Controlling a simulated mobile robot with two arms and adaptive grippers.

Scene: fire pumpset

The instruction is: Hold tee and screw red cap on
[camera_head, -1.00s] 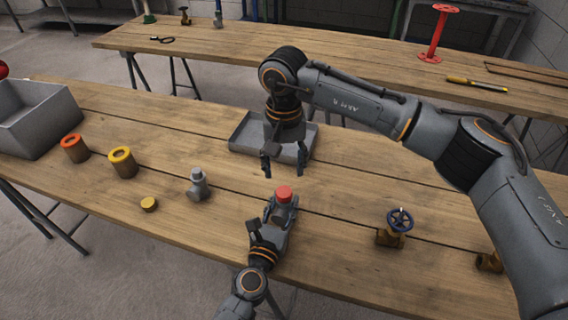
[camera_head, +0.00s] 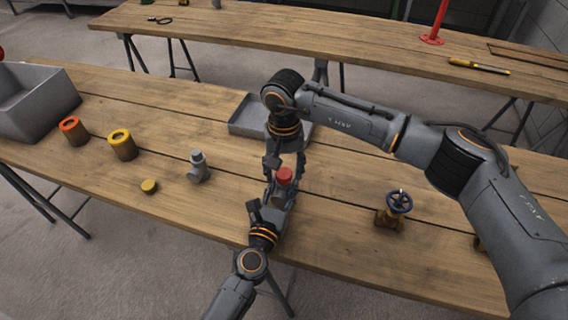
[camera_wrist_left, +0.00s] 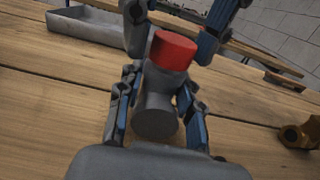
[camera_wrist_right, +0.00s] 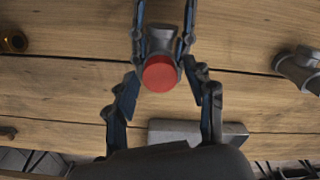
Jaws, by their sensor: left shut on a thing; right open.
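The red cap (camera_head: 284,174) sits on top of the grey tee, which shows below it in the left wrist view (camera_wrist_left: 157,110). My left gripper (camera_head: 278,195) is shut on the tee, with a finger on each side of it. My right gripper (camera_head: 285,162) points down over the cap and is open. In the right wrist view the cap (camera_wrist_right: 160,73) lies between and a little beyond the right fingertips (camera_wrist_right: 165,90), apart from both. How far the cap is threaded onto the tee cannot be told.
Another grey tee (camera_head: 197,167) and a yellow cap (camera_head: 149,186) stand to the left. Orange-topped (camera_head: 73,130) and yellow-topped (camera_head: 122,144) cylinders and a grey bin (camera_head: 35,105) are further left. A grey tray (camera_head: 244,124) lies behind; a blue-wheeled valve (camera_head: 397,204) is right.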

